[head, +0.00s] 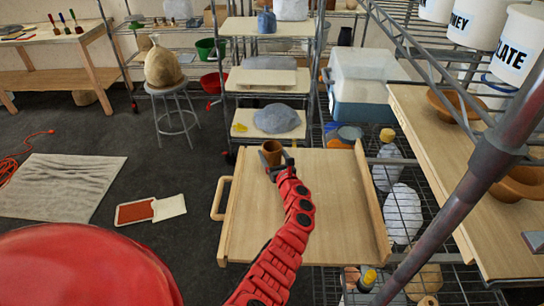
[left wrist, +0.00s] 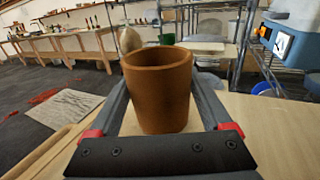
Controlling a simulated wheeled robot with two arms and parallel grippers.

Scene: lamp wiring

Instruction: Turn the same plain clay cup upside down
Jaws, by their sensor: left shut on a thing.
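The plain brown clay cup (head: 271,151) is at the far left part of a wooden board with a handle (head: 340,210). It also shows in the left wrist view (left wrist: 158,92), mouth up and upright, with its dark inside visible below the rim. My left gripper (head: 277,164) is shut on the cup, one finger on each side of its wall. I cannot tell whether the cup's base touches the board. My right gripper is not in view.
The board is otherwise bare. A wire rack with a wooden shelf holding brown bowls (head: 455,103) and white buckets (head: 520,45) stands at the right. A shelf cart with a grey lump (head: 277,119) is behind the board. A stool with a sack (head: 163,67) is at the left.

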